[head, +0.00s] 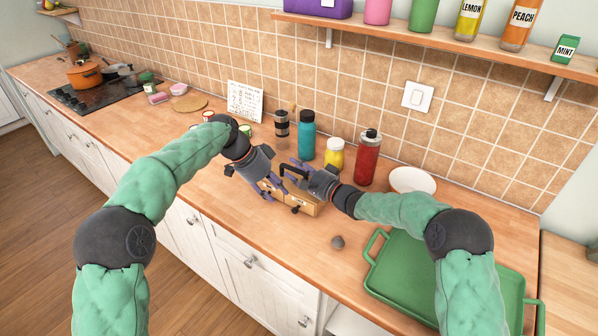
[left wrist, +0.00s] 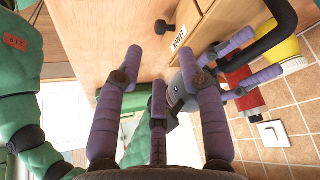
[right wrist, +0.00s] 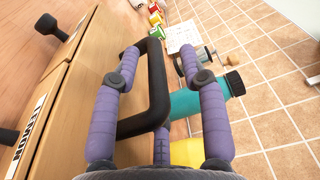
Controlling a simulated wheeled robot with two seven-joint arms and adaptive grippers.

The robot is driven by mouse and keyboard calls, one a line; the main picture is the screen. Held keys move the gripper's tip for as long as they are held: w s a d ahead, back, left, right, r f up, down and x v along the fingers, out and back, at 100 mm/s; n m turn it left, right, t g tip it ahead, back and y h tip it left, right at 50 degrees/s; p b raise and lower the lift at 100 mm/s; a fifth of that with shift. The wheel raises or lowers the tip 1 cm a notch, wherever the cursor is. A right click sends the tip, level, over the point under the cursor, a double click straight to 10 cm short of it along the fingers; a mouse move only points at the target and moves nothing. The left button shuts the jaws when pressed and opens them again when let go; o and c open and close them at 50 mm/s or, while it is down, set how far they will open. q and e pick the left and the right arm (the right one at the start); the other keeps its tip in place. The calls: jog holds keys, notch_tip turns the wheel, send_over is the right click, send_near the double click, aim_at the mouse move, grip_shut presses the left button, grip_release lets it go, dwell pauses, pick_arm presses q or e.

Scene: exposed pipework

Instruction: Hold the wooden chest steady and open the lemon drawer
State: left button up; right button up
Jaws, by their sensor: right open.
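The small wooden chest (head: 303,205) stands on the counter, with a black top handle (right wrist: 157,85), dark knobs and labelled drawers. In the right wrist view the lemon drawer's label (right wrist: 33,122) is on the chest's front at the left; I see no clear gap around that drawer. My right gripper (right wrist: 160,58) is open, its fingers on either side of the handle; I cannot tell whether they touch it. My left gripper (left wrist: 161,60) is open and empty, close to the chest. A knob (left wrist: 161,27) and another label (left wrist: 179,39) show beyond its fingertips.
Behind the chest stand a teal bottle (head: 307,136), a yellow jar (head: 334,154) and a red bottle (head: 368,158). The counter left of the chest has free room.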

grip_shut()
pick_arm(q)
jog(key=shift+o, duration=0.5)
jog(key=n+t+h, duration=0.1)
jog(key=n+t, duration=0.3)
jog(key=n, duration=0.4)
send_near(293, 210)
jog(key=shift+t, duration=0.3)
jog(key=x, duration=0.9)
jog(key=shift+s+a, duration=0.1)
jog(key=shift+s, duration=0.05)
